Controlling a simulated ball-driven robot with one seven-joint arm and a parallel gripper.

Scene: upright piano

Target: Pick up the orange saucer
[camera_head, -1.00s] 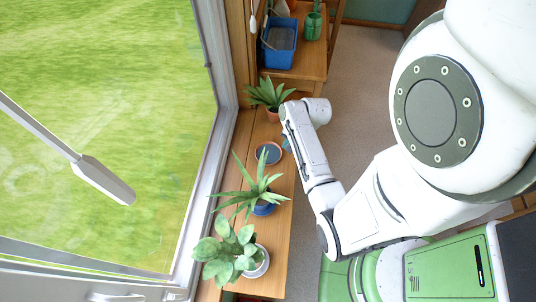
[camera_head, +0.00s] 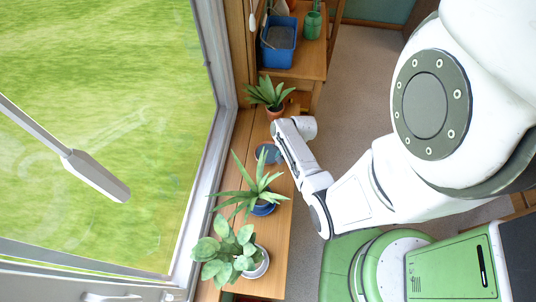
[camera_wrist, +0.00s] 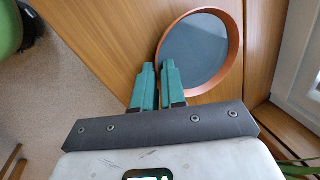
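The orange saucer (camera_wrist: 236,40) is a round shallow dish with an orange rim and a grey-blue inside. In the head view the saucer (camera_head: 268,153) is at the wooden sill, partly behind my wrist. My gripper (camera_wrist: 158,64) has two teal fingers close together at the saucer's left rim in the wrist view. The right finger overlaps the inside and the left finger is outside, so they appear shut on the rim. The contact itself is partly hidden. I cannot tell whether the saucer is clear of the wood.
On the sill, a spiky plant in a blue pot (camera_head: 263,209) and a leafy plant in a pale pot (camera_head: 258,264) stand nearer. Another potted plant (camera_head: 275,112) stands beyond. A blue bin (camera_head: 278,58) and green watering can (camera_head: 312,24) are farther back. The window borders the left.

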